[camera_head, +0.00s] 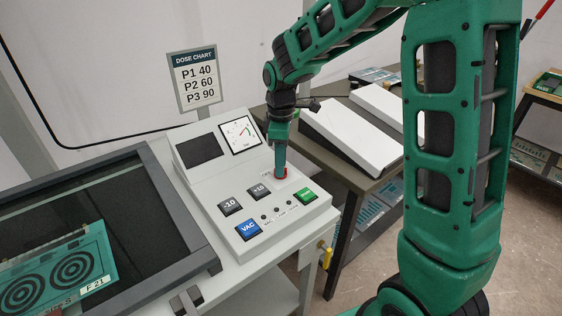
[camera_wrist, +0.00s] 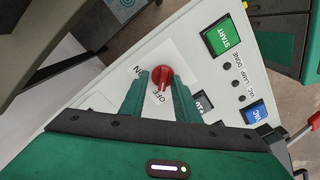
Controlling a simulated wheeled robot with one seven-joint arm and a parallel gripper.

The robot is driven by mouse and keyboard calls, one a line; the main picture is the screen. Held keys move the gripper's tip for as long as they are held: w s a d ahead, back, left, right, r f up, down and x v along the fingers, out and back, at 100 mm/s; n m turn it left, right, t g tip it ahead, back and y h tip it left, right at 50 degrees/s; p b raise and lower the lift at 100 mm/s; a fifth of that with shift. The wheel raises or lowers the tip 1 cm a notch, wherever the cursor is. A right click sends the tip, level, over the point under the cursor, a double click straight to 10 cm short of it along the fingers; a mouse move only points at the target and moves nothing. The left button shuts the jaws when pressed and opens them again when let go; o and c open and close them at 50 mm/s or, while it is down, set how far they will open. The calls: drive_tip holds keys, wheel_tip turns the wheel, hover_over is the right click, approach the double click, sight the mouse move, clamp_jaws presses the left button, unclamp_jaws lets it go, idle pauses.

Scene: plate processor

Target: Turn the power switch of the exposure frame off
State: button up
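The power switch is a red round knob (camera_wrist: 162,76) on the exposure frame's sloping control panel, with ON and OFF printed beside it in the wrist view. In the head view the red switch (camera_head: 281,173) shows only partly below my gripper (camera_head: 280,166). My gripper's green fingers (camera_wrist: 160,80) point at the panel, one on each side of the knob. Their tips are close to its sides; I cannot tell whether they press on it. I cannot make out clearly which way the knob points.
The panel (camera_head: 207,190) also bears a blue VAC button (camera_head: 248,229), a green START button (camera_head: 305,196), grey -10 (camera_head: 229,207) and +10 (camera_head: 259,191) buttons, and a dial (camera_head: 240,134). A dose chart sign (camera_head: 195,80) stands behind. A dark framed glass bed (camera_head: 140,215) lies left.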

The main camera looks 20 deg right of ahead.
wheel_tip(320, 180, up, 11)
drive_tip(key=shift+f, duration=0.15)
idle(0.4)
drive_tip(key=shift+d, duration=0.1)
drive_tip(key=s+d+f+m, duration=0.1)
drive_tip(key=s+d+m, duration=0.65)
drive_tip(key=s, duration=0.35)
drive_tip(key=s+d+m, duration=0.6)
drive_tip(key=s+d, duration=0.3)
drive_tip(key=s, duration=0.2)
drive_tip(key=s+f+m, duration=0.1)
drive_tip(key=s+m, duration=0.1)
drive_tip(key=s, duration=0.3)
drive_tip(key=s+d+f+m, duration=0.1)
drive_tip(key=s+f+m, duration=0.1)
drive_tip(key=s, duration=0.3)
drive_tip(key=shift+d+f+m, duration=0.25)
drive_tip(key=shift+m, duration=0.6)
